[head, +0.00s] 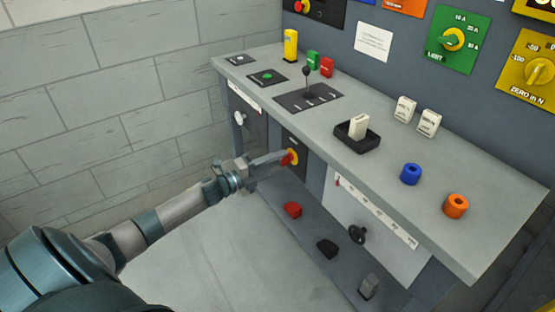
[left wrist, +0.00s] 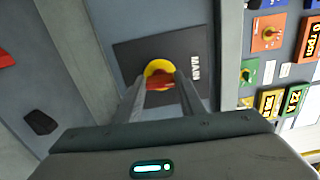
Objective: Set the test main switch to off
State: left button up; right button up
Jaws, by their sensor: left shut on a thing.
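The main switch is a red handle on a yellow round base (head: 292,157), set on a dark plate on the desk's front below the top. In the left wrist view the switch (left wrist: 159,69) sits on its dark plate (left wrist: 130,52), which bears the lettering "MAIN". My left gripper (head: 284,158) reaches it from the left. In the left wrist view my left gripper's fingers (left wrist: 162,86) stand on both sides of the red handle and are shut on it. The fingers hide part of the handle. My right gripper is not in view.
The grey desk top (head: 390,160) overhangs the switch and carries a lever (head: 307,82), a white block in a black tray (head: 357,130) and colored knobs. Red (head: 292,210) and black (head: 327,248) pedals lie below. A brick wall stands at the left.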

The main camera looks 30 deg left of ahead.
pick_arm(q)
jog(key=shift+n, duration=0.4)
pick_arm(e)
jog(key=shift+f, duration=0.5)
pick_arm(q)
jog(key=o, duration=1)
jog(key=shift+o, duration=0.2)
jog(key=v, duration=1.7)
jog(key=shift+s+b, duration=0.15)
jog(key=shift+b, duration=0.15)
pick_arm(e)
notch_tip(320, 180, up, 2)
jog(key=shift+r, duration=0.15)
pick_arm(q)
jog(key=shift+a, duration=0.1)
